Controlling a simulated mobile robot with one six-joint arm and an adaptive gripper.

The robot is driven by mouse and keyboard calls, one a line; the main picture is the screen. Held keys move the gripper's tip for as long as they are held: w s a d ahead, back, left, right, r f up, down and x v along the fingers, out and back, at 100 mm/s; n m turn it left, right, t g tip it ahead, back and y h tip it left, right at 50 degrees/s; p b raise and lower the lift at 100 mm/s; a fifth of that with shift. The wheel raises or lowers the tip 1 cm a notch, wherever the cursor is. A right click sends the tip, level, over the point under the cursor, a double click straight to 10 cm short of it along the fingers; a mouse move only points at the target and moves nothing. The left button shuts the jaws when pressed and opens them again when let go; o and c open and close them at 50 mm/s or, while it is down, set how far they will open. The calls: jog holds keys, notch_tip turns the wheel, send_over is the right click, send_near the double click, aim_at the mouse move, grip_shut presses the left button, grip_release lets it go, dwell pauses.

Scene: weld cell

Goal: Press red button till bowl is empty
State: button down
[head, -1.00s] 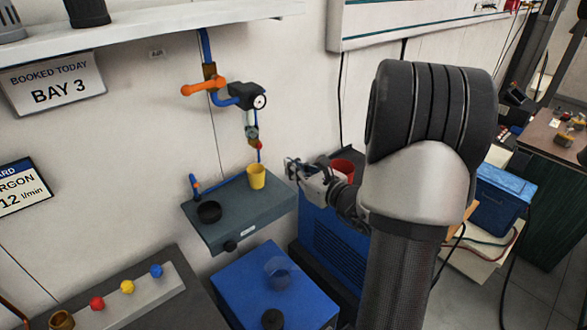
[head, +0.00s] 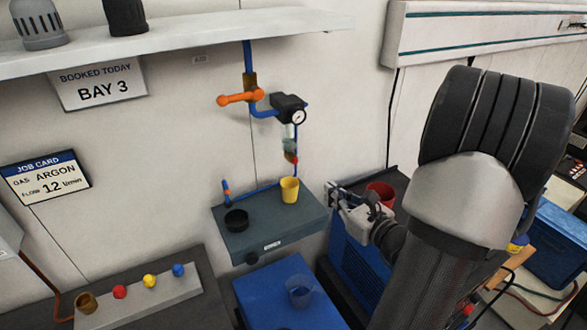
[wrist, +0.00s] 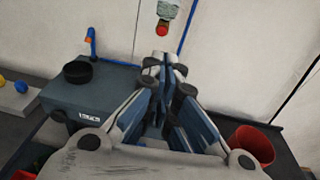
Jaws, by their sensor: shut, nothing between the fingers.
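A red button (head: 120,292) sits at the left end of a row with a yellow button (head: 150,281) and a blue button (head: 178,270), on a light strip at the lower left of the head view. A black bowl (head: 236,219) stands on the grey bench unit (head: 265,236); it also shows in the wrist view (wrist: 78,72). Its inside is too dark to tell what it holds. My gripper (head: 335,190) is shut and empty, right of the yellow cup and well away from the red button. Its fingers (wrist: 161,68) point forward in the wrist view.
A yellow cup (head: 290,189) stands under blue pipework with an orange lever (head: 238,98) and gauge. A red cup (head: 380,194) is close beside my gripper. A clear cup (head: 300,291) stands on the blue box.

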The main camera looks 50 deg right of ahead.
jog(key=b, duration=0.2)
send_near(295, 161)
jog(key=w+d+f, duration=0.2)
jog(key=w, duration=0.4)
jog(key=shift+f, duration=0.25)
jog(key=shift+w, duration=0.15)
jog(key=shift+x, duration=0.9)
jog(key=shift+r, duration=0.2)
